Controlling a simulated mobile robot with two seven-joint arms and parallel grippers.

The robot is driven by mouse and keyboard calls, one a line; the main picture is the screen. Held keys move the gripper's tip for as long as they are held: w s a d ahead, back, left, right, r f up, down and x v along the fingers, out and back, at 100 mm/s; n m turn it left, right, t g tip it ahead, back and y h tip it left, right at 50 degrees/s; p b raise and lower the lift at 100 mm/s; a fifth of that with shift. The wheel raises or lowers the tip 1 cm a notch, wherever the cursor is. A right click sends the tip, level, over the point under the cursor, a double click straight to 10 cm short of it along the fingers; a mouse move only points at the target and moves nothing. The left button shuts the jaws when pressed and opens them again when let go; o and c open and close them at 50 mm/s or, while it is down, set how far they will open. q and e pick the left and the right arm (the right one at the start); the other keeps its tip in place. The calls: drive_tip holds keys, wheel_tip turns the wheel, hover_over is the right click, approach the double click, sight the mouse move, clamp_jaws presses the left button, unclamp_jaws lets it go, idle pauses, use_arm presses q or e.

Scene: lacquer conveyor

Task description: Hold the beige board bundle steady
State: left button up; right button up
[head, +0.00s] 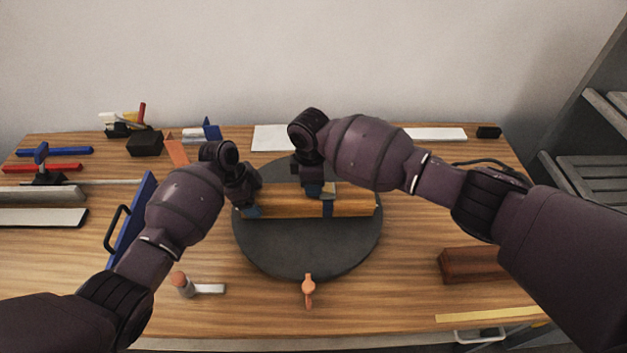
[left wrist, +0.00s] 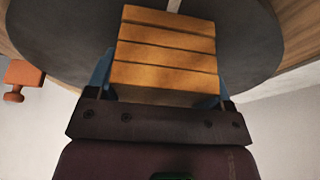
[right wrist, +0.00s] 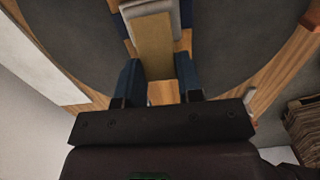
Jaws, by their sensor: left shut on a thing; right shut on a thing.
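The board bundle (head: 285,206), orange-brown here, lies on a dark round plate (head: 300,250). In the left wrist view the bundle (left wrist: 165,50) shows several stacked boards. My left gripper (head: 247,201) is shut on its left end, and its blue fingers flank the boards (left wrist: 163,85). My right gripper (head: 314,187) is over the middle of the bundle. In the right wrist view its blue fingers (right wrist: 160,85) flank a tan piece with a grey end (right wrist: 153,50). A blue part (head: 328,208) crosses the bundle's front; I cannot tell whether it is a finger or a strap.
A blue panel with a black handle (head: 131,222) stands left of the plate. An orange knob (head: 308,288) is at its front edge. A mallet (head: 195,286) lies front left, a reddish-brown block (head: 468,265) at the right. A grey shelf (head: 590,165) stands far right. The front table middle is mostly clear.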

drive_tip(key=shift+a+f+h, duration=0.25)
drive_tip(key=shift+f+h, duration=0.3)
drive_tip(key=shift+h, duration=0.65)
drive_tip(key=o, duration=0.9)
drive_tip(key=shift+o, duration=0.2)
drive_tip(key=v, duration=1.2)
use_arm(q)
drive_tip(key=o, duration=0.8)
